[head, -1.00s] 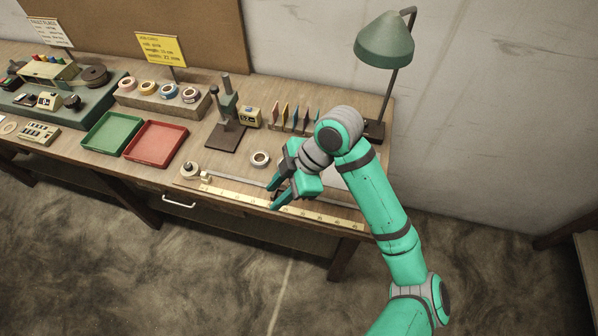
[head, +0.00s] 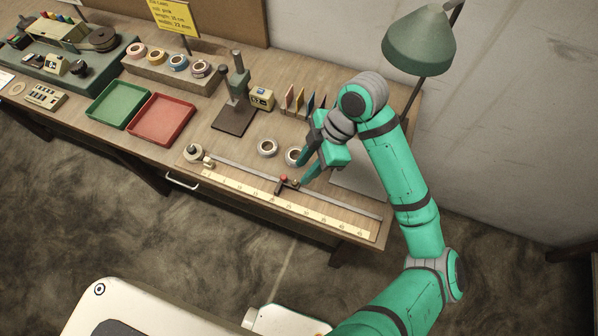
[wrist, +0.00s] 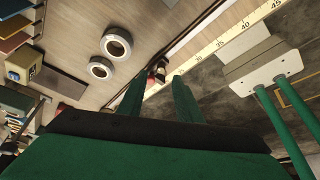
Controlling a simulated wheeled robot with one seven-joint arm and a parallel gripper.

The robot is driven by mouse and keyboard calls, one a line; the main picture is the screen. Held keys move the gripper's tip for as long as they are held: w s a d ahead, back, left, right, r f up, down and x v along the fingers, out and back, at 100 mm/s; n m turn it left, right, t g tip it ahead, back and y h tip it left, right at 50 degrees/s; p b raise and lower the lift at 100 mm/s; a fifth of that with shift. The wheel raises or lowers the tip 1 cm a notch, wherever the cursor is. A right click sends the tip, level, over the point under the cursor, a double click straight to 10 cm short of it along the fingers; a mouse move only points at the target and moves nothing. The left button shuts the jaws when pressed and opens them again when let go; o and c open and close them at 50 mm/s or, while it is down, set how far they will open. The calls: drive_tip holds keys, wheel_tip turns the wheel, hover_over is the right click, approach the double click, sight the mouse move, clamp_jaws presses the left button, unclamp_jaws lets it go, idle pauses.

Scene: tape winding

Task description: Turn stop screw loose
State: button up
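The stop (head: 283,181) is a small dark slider with a red knob, sitting on the metal rail (head: 335,199) behind the yellow ruler (head: 250,193). A small brass-coloured part, perhaps the stop screw (head: 296,183), shows at its right side. In the wrist view the stop (wrist: 159,73) appears just beyond the fingertips. My gripper (head: 304,171) is just right of and behind the stop, pointing down toward the rail. Its two green fingers (wrist: 154,88) are apart with nothing between them. Whether a fingertip touches the stop I cannot tell.
Two tape rolls lie behind the rail, one clear (head: 268,147) and one beside my gripper (head: 294,156). A dark stand (head: 235,110), red tray (head: 162,119) and green lamp (head: 420,45) are farther back.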

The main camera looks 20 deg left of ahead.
sight(295, 182)
drive_tip(key=x, duration=0.3)
drive_tip(key=shift+s+d+f, duration=0.1)
drive_tip(key=shift+s+f, duration=0.15)
drive_tip(key=shift+f, duration=0.15)
drive_tip(key=shift+s+a+f, duration=0.1)
drive_tip(key=shift+a+f, duration=0.25)
drive_tip(key=shift+f, duration=0.2)
clamp_jaws()
